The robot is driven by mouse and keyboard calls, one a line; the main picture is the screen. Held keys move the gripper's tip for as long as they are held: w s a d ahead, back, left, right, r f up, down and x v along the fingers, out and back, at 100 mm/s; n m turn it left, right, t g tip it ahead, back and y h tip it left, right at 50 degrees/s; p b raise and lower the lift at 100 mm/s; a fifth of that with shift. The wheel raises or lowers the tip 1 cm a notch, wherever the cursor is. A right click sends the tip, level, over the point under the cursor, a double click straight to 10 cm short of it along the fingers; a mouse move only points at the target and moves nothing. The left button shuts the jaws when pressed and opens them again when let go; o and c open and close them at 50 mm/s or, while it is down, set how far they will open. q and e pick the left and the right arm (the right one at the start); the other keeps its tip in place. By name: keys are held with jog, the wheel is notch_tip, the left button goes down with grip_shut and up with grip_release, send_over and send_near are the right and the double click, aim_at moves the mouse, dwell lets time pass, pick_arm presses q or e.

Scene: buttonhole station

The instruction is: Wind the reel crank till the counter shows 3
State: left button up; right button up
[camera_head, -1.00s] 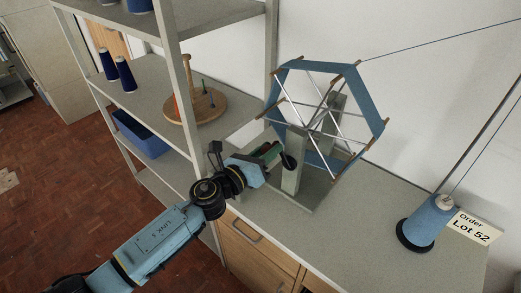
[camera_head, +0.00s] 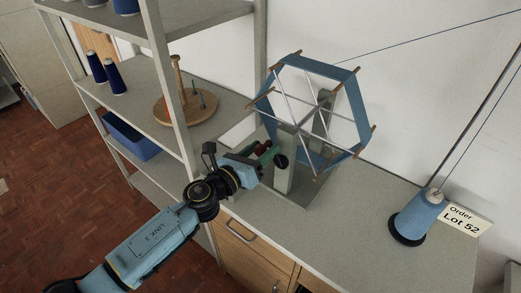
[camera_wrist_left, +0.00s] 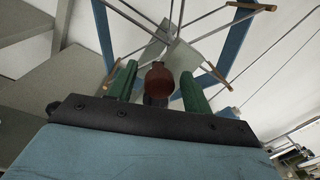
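The reel (camera_head: 350,90) is a six-sided frame with a blue band, pale spokes and wooden pegs, standing on a grey post (camera_head: 285,180) on the bench. A dark round part (camera_head: 281,160) sits on the near side of the post. My left gripper (camera_head: 266,151) is beside it, with green fingers around the red-brown crank handle (camera_head: 262,146). In the left wrist view the handle (camera_wrist_left: 158,80) stands between the two fingers, with a narrow gap showing on each side. My right gripper is not in view. I cannot make out a counter.
A blue thread cone (camera_head: 418,215) on a black base and an "Order Lot 52" card (camera_head: 463,221) stand to the right on the bench (camera_head: 350,235). A shelf rack (camera_head: 170,75) at left holds dark cones (camera_head: 113,76) and a wooden spool stand (camera_head: 187,108).

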pick_arm(q)
jog(key=v, duration=1.3)
jog(key=shift+a+b, duration=0.2)
jog(key=shift+b, duration=0.2)
jog(key=shift+s+f, duration=0.1)
